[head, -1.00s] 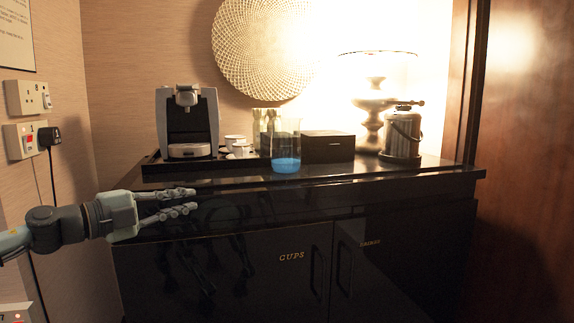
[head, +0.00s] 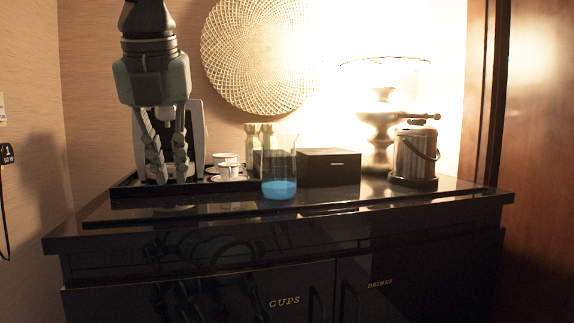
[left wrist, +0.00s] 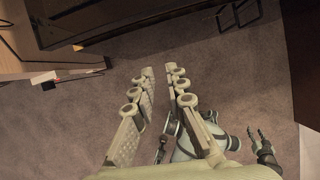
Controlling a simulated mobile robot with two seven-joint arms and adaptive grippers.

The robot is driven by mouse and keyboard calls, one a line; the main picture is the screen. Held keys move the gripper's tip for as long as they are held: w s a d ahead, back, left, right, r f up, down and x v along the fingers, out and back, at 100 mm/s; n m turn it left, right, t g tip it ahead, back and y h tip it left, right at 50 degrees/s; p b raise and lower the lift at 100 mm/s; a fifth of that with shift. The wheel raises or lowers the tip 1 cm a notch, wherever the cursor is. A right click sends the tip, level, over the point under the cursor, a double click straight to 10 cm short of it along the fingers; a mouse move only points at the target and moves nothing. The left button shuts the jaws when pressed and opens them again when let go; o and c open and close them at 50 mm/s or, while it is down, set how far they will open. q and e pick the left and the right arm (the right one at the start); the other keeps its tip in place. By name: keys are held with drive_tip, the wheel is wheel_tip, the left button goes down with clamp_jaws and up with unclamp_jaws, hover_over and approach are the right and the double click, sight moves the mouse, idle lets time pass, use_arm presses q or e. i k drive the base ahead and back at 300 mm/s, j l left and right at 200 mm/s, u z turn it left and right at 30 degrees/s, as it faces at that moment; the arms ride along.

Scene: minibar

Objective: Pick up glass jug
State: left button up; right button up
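The glass jug (head: 280,163) is a clear beaker with blue liquid at its bottom. It stands upright near the front of the dark cabinet top. My left gripper (head: 170,181) points down in front of the coffee machine, left of the jug and apart from it. Its two fingers are a little apart with nothing between them. They also show in the left wrist view (left wrist: 160,71), above the carpet. The jug is not in that wrist view. What looks like my right gripper (left wrist: 258,134) is small there at the lower right, its fingers apart and empty.
The coffee machine (head: 198,138) stands behind my left gripper on a black tray (head: 122,190), with white cups (head: 228,170). A black box (head: 329,167) is right of the jug. A metal canister (head: 413,155) and a lamp (head: 381,125) stand farther right. The cabinet's front edge is clear.

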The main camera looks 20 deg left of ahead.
sight(278, 182)
drive_tip(key=i, duration=1)
